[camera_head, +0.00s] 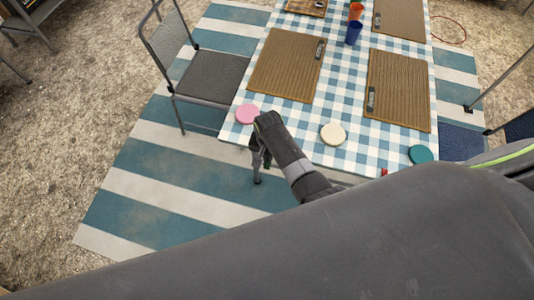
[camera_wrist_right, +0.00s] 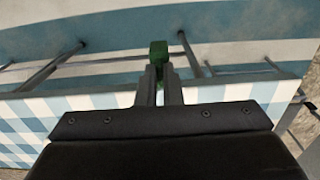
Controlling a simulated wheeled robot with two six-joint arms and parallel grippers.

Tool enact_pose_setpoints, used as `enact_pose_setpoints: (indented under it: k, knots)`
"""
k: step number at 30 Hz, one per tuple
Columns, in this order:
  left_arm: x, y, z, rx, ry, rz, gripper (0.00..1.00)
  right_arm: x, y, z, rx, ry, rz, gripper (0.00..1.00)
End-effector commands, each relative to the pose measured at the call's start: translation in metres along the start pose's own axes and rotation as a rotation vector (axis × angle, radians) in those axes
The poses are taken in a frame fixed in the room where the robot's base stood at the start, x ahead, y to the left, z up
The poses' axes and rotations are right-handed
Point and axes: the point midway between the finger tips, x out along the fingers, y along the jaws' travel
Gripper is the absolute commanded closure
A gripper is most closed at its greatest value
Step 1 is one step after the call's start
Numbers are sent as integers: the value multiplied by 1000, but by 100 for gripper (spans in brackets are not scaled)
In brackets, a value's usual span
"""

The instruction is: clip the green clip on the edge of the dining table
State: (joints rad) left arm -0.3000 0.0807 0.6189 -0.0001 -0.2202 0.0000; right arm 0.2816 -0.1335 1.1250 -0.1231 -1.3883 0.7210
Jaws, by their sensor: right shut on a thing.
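The dining table (camera_head: 290,135) has a blue and white checked cloth, and its near edge runs below the pink, cream and teal discs. My right gripper (camera_head: 262,160) is at the near left part of that edge, just below the pink disc. In the right wrist view my right gripper (camera_wrist_right: 160,80) is shut on the green clip (camera_wrist_right: 158,50), which sticks out past the fingertips. The table's cloth edge (camera_wrist_right: 80,97) runs across behind the fingers there. I cannot tell whether the clip touches the edge. In the head view the clip is hardly visible. My left gripper is not in view.
A pink disc (camera_head: 247,113), a cream disc (camera_head: 333,133) and a teal disc (camera_head: 422,154) lie along the near edge. A small red thing (camera_head: 384,172) is at the edge. Brown placemats (camera_head: 287,64) and cups (camera_head: 353,33) lie farther back. A grey chair (camera_head: 208,75) stands left.

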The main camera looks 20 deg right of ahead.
Motion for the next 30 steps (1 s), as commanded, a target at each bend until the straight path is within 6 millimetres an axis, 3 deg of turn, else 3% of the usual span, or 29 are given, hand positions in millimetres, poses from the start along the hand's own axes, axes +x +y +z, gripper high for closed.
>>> enact_pose_setpoints:
  k: [30]
  knots:
    - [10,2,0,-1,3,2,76,1,0,-24,0,0,0,100]
